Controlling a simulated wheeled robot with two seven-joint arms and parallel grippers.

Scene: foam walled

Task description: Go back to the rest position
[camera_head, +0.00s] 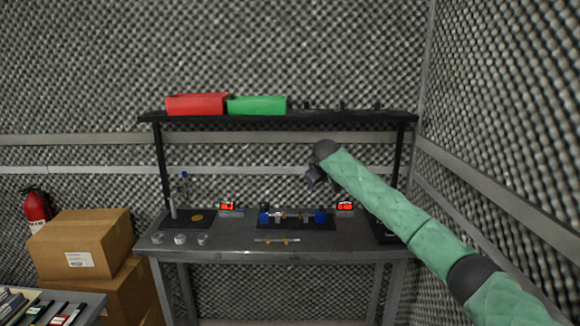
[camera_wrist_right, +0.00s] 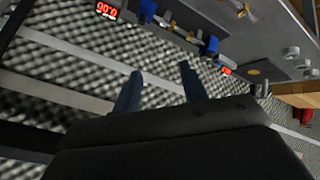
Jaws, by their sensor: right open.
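My right arm, in a green sleeve, comes in from the right in the head view and reaches out in front of the shelf posts, above the bench. Its gripper (camera_head: 315,175) is small and dark there. In the right wrist view my right gripper (camera_wrist_right: 160,88) shows two dark fingers apart with nothing between them. The bench and wall lie beyond the fingers. My left gripper is not in the head view.
A grey bench (camera_head: 230,240) stands ahead, with blue blocks, red displays (camera_head: 345,206) and small cups (camera_head: 180,239) on it. The shelf (camera_head: 310,115) above bears a red bin (camera_head: 197,104) and a green bin (camera_head: 257,105). Boxes (camera_head: 85,243) stand left; a side wall is right.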

